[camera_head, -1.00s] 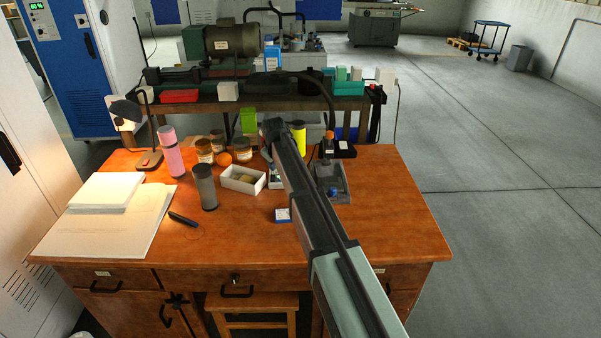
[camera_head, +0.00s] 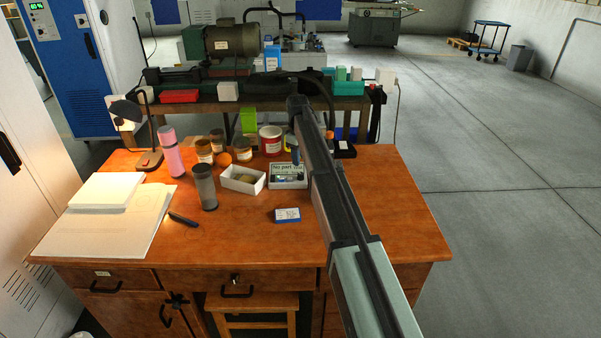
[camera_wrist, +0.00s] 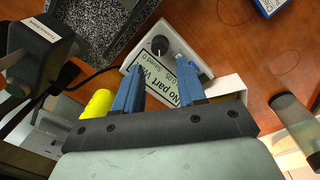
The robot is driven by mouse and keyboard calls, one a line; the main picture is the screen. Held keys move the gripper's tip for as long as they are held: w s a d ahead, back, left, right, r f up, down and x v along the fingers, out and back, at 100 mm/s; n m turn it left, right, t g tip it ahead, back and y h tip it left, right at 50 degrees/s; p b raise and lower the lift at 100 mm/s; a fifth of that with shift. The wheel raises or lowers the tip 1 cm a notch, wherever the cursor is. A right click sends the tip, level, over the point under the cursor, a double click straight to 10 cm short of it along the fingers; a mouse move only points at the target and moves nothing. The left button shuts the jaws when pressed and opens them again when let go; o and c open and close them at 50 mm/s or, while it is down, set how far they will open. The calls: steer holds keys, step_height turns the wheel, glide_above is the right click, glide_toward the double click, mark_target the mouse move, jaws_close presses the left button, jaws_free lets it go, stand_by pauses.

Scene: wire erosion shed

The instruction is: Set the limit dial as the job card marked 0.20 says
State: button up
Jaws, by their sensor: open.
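A pale box with a black round knob (camera_wrist: 159,44) and a "No part..." label stands on the desk. I take the knob for the limit dial; its scale is too small to read. The box (camera_head: 289,183) also shows in the head view, left of my arm. My gripper (camera_wrist: 160,68) is open and empty, its two blue fingers over the box on the knob's near side in the wrist view.
A white tray (camera_head: 232,187), a grey cylinder (camera_head: 205,188), jars and a red-and-white tin (camera_head: 270,139) stand left of or behind the box. A speckled dark plate (camera_wrist: 95,28) and a yellow object (camera_wrist: 97,103) lie close by. The desk's front middle is clear.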

mark_target(301, 174)
steer(key=f, duration=0.7)
steer(key=shift+w+d+f, duration=0.15)
steer(key=shift+w+f, duration=0.1)
steer(key=shift+f, duration=0.05)
jaws_close()
